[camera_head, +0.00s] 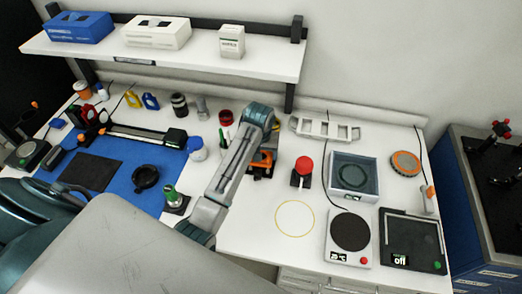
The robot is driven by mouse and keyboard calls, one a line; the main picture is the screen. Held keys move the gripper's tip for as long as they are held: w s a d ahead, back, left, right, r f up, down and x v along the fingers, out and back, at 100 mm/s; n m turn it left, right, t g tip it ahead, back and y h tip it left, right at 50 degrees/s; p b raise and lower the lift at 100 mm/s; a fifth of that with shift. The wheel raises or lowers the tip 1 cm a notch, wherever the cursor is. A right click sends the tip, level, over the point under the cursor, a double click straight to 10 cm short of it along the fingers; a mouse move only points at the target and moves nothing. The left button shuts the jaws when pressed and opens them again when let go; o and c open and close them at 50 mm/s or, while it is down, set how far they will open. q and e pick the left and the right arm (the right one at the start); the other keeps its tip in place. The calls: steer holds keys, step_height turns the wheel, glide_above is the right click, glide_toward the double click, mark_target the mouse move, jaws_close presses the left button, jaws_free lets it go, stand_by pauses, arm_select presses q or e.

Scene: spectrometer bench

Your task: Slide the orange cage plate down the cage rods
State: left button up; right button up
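An orange part (264,158), which looks like the orange cage plate, stands near the middle of the white bench. It is partly hidden behind one of my arms, which reaches up across the bench. A dark base (259,174) shows below it. The cage rods are too small or too covered to make out, so I cannot tell how the plate sits on them. No gripper fingers can be made out. I cannot see whether anything touches the plate.
A red-topped post (303,168) stands just right of the plate. Further right are a grey bath (354,192), a hotplate (337,256) and a black panel marked off (399,257). A blue mat (121,190) with instruments lies left. A shelf (270,66) hangs behind.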

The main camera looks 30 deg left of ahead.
arm_select(q)
steer(key=shift+f, duration=0.25)
stand_by(0.4)
steer(key=shift+f+b, duration=0.3)
steer(key=shift+f, duration=0.7)
steer(key=o, duration=1.2)
